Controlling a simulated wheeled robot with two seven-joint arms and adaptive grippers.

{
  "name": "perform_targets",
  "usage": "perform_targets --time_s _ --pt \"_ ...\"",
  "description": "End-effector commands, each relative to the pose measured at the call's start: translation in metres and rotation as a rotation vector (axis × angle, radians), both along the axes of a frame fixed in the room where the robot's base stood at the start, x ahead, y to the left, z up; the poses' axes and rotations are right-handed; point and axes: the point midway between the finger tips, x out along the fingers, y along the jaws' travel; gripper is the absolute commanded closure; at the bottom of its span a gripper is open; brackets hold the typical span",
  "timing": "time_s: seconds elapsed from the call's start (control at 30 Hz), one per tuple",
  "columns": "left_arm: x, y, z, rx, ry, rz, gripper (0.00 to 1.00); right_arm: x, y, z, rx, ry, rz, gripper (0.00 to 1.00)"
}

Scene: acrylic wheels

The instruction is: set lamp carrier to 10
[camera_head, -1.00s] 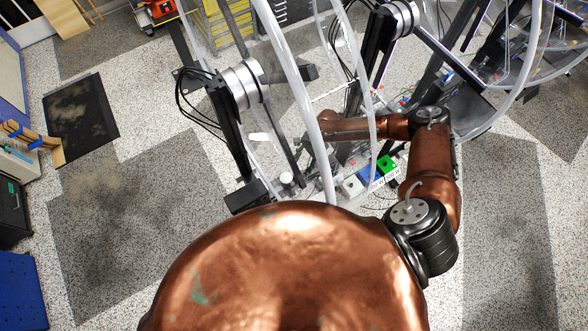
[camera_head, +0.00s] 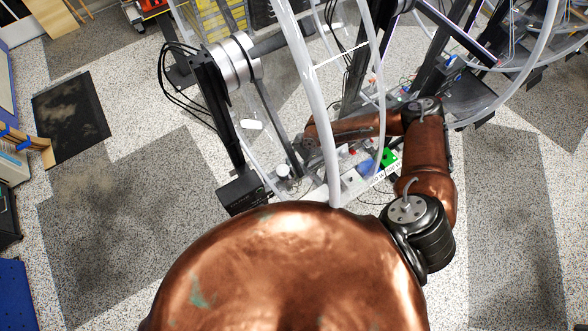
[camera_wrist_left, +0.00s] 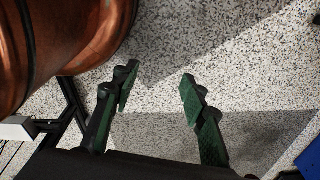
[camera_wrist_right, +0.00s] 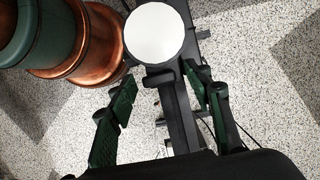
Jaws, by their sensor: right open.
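I cannot tell for sure which part is the lamp carrier, and no scale reading is legible. A black upright (camera_head: 222,112) with a silver cylinder (camera_head: 233,62) stands left of centre in the head view. My right gripper (camera_head: 303,146) is small and partly hidden beside the clear wheel rim there. In the right wrist view, my right gripper (camera_wrist_right: 160,76) is open, with a black bar (camera_wrist_right: 180,115) showing between its fingers and a white disc (camera_wrist_right: 153,32) beyond their tips. No grip is visible. My left gripper (camera_wrist_left: 158,76) is open and empty over the floor.
Clear curved wheel rims (camera_head: 310,85) rise in front of me. A base with green (camera_head: 388,159) and blue (camera_head: 366,167) blocks lies near my right forearm. A black box (camera_head: 240,192) sits at the upright's foot. Speckled floor to the left is free around a dark mat (camera_head: 70,118).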

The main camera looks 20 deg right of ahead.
Motion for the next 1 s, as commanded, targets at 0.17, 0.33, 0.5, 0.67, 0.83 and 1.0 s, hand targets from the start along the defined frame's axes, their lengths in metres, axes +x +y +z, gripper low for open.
perform_targets --time_s 0.17,0.33,0.5,0.67,0.83,1.0 --pt "-0.013 0.002 0.000 0.002 0.016 0.002 0.60 0.000 0.000 0.000 0.000 0.000 0.000 0.58" --pt "-0.016 0.003 -0.001 0.003 0.020 0.003 0.60 0.000 0.000 0.000 0.000 0.001 0.000 0.70" --pt "-0.013 0.003 -0.001 0.003 0.018 0.003 0.60 0.000 0.000 0.000 0.000 0.001 0.000 0.82" --pt "-0.010 0.002 0.000 0.003 0.014 0.002 0.60 0.000 0.000 0.000 0.000 0.001 0.000 0.93" --pt "-0.008 0.002 0.000 0.002 0.011 0.001 0.60 0.000 0.000 0.000 0.000 0.001 0.000 1.00" --pt "-0.008 0.002 0.000 0.002 0.011 0.001 0.60 0.000 0.000 0.000 0.000 0.001 0.000 1.00"
